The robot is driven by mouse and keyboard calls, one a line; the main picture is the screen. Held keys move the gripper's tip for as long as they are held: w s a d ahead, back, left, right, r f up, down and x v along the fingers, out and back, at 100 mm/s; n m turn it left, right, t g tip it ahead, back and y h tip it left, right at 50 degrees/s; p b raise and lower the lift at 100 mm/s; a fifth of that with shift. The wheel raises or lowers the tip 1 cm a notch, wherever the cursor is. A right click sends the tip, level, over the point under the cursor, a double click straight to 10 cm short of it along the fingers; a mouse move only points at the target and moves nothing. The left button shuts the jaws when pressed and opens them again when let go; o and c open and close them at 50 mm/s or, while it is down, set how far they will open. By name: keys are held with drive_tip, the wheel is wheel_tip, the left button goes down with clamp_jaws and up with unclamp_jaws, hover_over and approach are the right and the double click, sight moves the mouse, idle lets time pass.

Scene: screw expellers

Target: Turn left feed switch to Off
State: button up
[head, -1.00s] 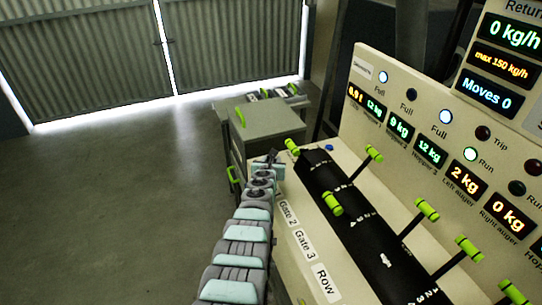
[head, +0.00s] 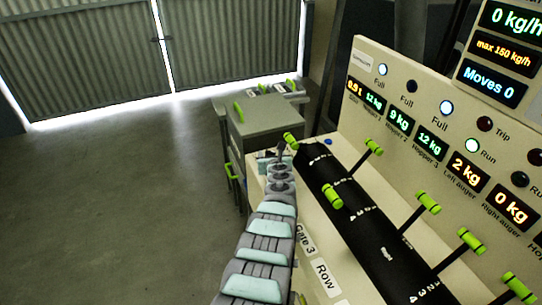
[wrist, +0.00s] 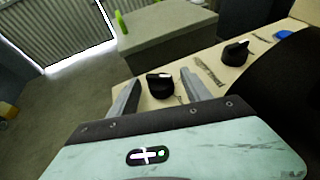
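In the wrist view, a black rotary knob (wrist: 160,86) with a pale mark stands on the cream panel between the tips of my gripper (wrist: 158,92). The fingers are apart on either side of it; I cannot tell whether they touch it. A second black knob (wrist: 236,52) sits further right on the same panel. No label says which of them is the left feed switch. In the head view my gripper (head: 280,158) is at the far left end of the console, and the arm hides part of that area.
Several green-handled levers (head: 331,196) rise from the black curved cover (head: 350,215) right of my arm. The display panel (head: 440,125) stands behind them. A grey box (head: 262,122) with a green handle stands beyond my gripper. Open floor (head: 120,200) lies to the left.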

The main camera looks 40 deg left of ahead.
sight(270, 152)
drive_tip(key=shift+r, duration=0.1)
drive_tip(key=shift+s+d+r+p, duration=0.2)
drive_tip(key=shift+r+p, duration=0.1)
drive_tip(key=shift+p, duration=0.8)
drive_tip(key=p+v, duration=0.2)
drive_tip(key=p, duration=0.5)
drive_tip(key=shift+s+d+r, duration=0.15)
drive_tip(key=shift+s+r, duration=0.1)
drive_tip(key=p+v, duration=0.3)
drive_tip(key=p, duration=0.2)
drive_tip(key=shift+s+d+f, duration=0.15)
drive_tip(key=shift+p+v, duration=0.95)
drive_tip(key=shift+p, duration=0.1)
drive_tip(key=shift+s+d+p, duration=0.45)
drive_tip(key=shift+d, duration=0.1)
drive_tip(key=shift+s+d+r, duration=0.25)
drive_tip(key=shift+r, duration=0.05)
